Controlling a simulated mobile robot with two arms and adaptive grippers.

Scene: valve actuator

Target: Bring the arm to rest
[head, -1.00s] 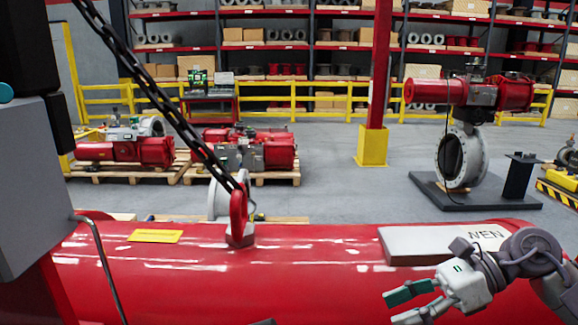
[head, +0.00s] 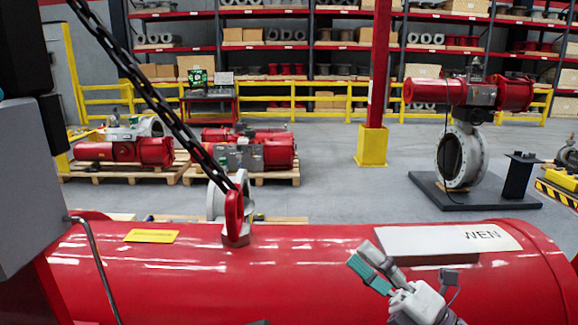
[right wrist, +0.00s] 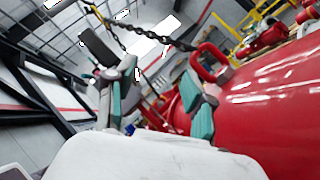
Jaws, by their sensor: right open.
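My right gripper (head: 376,267) is in the lower right of the head view, in front of the large red cylinder (head: 300,275). Its fingers point up and to the left, and the forearm is mostly out of frame. In the right wrist view the two teal-padded fingers (right wrist: 157,100) stand apart with nothing between them. The red cylinder (right wrist: 275,100) also fills the right side of that view, beside the right finger. I cannot tell whether the gripper touches it. My left gripper is not in view.
A chain (head: 150,90) runs to a red lifting eye (head: 233,215) on the cylinder. The cylinder carries a white plate (head: 430,240) and a yellow label (head: 152,236). Behind are palletized red actuators (head: 125,150), a red column (head: 378,70) and a valve stand (head: 460,160).

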